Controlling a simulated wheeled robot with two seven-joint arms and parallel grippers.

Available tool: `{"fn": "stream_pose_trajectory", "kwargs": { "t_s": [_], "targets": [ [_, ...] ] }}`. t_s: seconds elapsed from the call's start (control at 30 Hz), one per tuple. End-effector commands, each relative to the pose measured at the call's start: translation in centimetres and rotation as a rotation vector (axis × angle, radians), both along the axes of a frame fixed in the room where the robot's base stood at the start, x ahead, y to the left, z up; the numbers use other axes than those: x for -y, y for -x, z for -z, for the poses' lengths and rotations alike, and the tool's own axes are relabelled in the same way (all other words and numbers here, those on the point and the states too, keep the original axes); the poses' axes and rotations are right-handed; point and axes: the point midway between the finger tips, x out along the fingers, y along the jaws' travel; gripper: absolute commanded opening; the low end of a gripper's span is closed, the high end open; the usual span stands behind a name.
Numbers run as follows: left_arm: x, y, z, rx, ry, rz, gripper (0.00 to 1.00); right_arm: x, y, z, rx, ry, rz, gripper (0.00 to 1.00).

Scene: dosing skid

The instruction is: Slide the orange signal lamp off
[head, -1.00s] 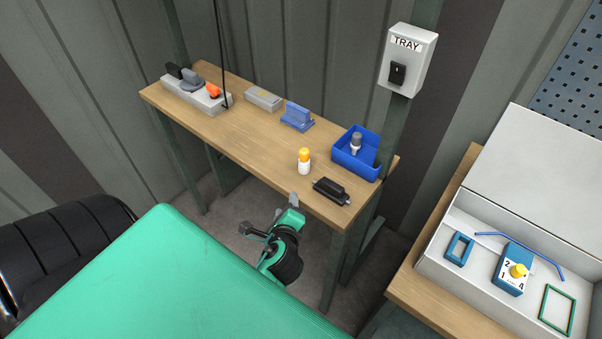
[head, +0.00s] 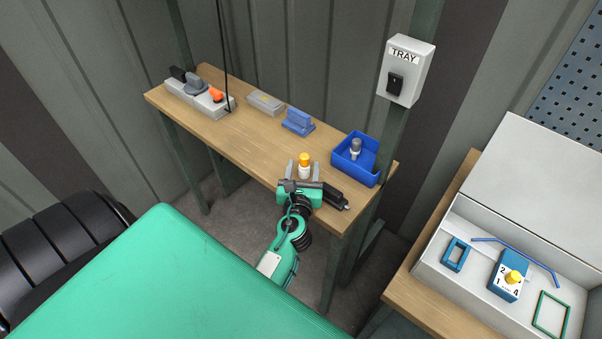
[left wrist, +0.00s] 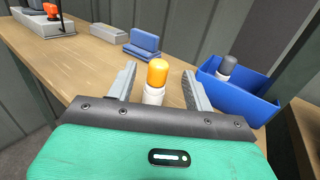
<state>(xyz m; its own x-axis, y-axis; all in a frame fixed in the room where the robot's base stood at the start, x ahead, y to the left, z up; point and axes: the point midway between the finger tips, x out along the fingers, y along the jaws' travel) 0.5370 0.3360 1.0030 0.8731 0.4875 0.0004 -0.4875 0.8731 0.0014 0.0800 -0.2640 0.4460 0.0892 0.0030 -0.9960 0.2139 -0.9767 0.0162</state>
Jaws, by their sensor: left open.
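The orange signal lamp (head: 305,161), an orange dome on a white base, stands upright on the wooden bench near its front edge. It also shows in the left wrist view (left wrist: 157,74). My left gripper (head: 304,170) is open, with one finger on each side of the lamp. In the left wrist view the fingers (left wrist: 158,80) show gaps on both sides of the lamp, and the gripper body hides the bottom of its base. My right gripper is not in view.
A black handled part (head: 334,196) lies right of the gripper, partly hidden. A blue bin (head: 368,177) holding a grey-topped piece (head: 355,148) stands to the right. A blue block (head: 298,122), a grey box (head: 265,103) and a grey switch unit (head: 215,106) sit further left.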

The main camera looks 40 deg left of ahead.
Motion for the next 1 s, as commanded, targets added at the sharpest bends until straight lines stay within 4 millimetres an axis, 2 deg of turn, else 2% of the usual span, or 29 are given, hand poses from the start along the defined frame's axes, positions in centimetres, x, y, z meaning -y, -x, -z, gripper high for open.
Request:
{"fn": "stream_pose_trajectory", "kwargs": {
  "t_s": [0.2, 0.4, 0.8, 0.87, 1.0],
  "targets": [
    [-2.0, -3.6, -0.2, 0.000, -0.001, -0.002, 0.52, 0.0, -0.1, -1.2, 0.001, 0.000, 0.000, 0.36],
    [-3.1, -5.6, -0.1, 0.000, 0.001, 0.000, 0.52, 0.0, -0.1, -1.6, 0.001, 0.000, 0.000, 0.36],
    [-3.5, -6.2, 0.1, 0.000, 0.001, -0.001, 0.52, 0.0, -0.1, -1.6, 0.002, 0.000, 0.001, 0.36],
    [-3.5, -6.2, 0.0, 0.000, 0.001, -0.001, 0.44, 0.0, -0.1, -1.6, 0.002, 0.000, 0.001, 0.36],
    [-3.5, -6.2, 0.0, 0.000, 0.001, -0.001, 0.17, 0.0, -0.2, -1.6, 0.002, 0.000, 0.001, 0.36]
  ]
}}
